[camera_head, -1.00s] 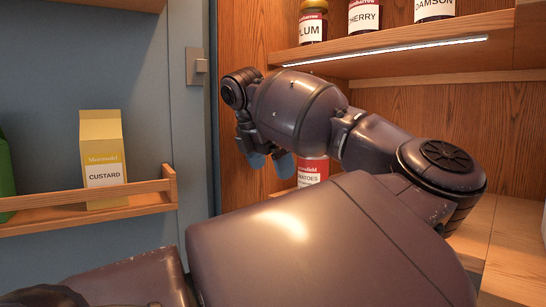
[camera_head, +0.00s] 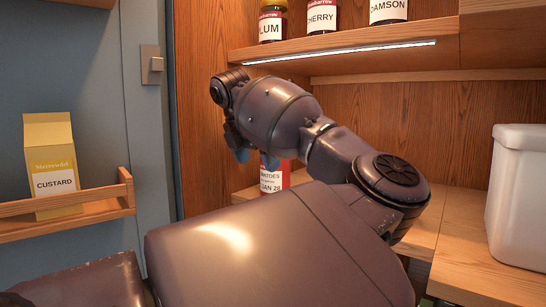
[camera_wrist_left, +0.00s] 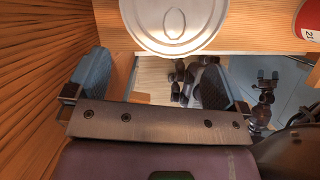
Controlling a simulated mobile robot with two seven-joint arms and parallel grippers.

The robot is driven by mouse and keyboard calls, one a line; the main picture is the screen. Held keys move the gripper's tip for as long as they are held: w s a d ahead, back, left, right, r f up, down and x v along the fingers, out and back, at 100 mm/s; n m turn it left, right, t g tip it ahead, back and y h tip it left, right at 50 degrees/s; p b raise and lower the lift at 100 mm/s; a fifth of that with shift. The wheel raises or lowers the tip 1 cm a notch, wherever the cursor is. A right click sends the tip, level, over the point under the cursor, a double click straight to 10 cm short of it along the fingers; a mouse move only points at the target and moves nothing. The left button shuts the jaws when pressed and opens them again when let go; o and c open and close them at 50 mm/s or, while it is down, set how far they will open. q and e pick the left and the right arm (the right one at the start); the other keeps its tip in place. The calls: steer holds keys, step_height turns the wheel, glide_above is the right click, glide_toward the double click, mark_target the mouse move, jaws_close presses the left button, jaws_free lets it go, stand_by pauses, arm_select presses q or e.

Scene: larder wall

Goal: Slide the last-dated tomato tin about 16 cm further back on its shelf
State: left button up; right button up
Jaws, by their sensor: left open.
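A red tomato tin (camera_head: 272,181) with a white label reading JAN 28 stands on the lower larder shelf in the head view, partly hidden by my left arm. In the left wrist view a round pale tin lid (camera_wrist_left: 175,18) lies just beyond the fingertips, cut off by the top edge. My left gripper (camera_head: 252,150) is above and beside the tin in the head view. Its blue fingers are apart with nothing between them in the wrist view (camera_wrist_left: 152,78). Part of another red tin (camera_wrist_left: 309,22) shows at the top right there.
The upper shelf (camera_head: 350,54) with several jars is above my left arm. A wooden side wall (camera_wrist_left: 45,90) is close to the left finger. A white container (camera_head: 518,195) stands at the right. A custard carton (camera_head: 52,170) sits in a door rack (camera_head: 128,190).

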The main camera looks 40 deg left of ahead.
arm_select(q)
steer(key=w+p, duration=0.1)
steer(key=w, duration=0.4)
steer(key=shift+d, duration=0.2)
steer(key=shift+w+f, duration=0.2)
steer(key=shift+w, duration=0.1)
steer(key=shift+w+f, duration=0.1)
steer(key=shift+f, duration=0.2)
steer(key=shift+f, duration=0.1)
